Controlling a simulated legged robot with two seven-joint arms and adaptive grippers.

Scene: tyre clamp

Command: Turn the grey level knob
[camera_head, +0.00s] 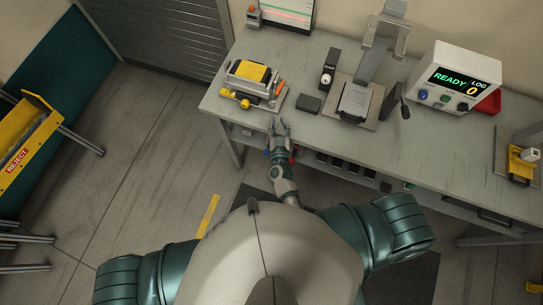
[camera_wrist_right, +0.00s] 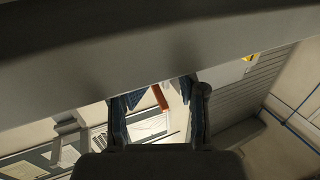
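My right gripper (camera_head: 278,127) is at the front edge of the grey bench, in front of the yellow-topped clamp fixture (camera_head: 250,76). Its two fingers are apart with nothing between them; the right wrist view also shows them spread (camera_wrist_right: 158,118). A black upright unit (camera_head: 330,62) behind the bench edge carries a small round pale grey knob (camera_head: 326,79), away from my gripper. I cannot tell whether this is the level knob. The fixture has small yellow knobs (camera_head: 228,92) at its front left. My left gripper is not in view.
A dark block (camera_head: 308,103) lies right of the fixture. A grey stand (camera_head: 356,98) with a lever and a control box (camera_head: 453,80) reading READY are further right. A yellow reject chute (camera_head: 24,132) stands left. The bench front is mostly clear.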

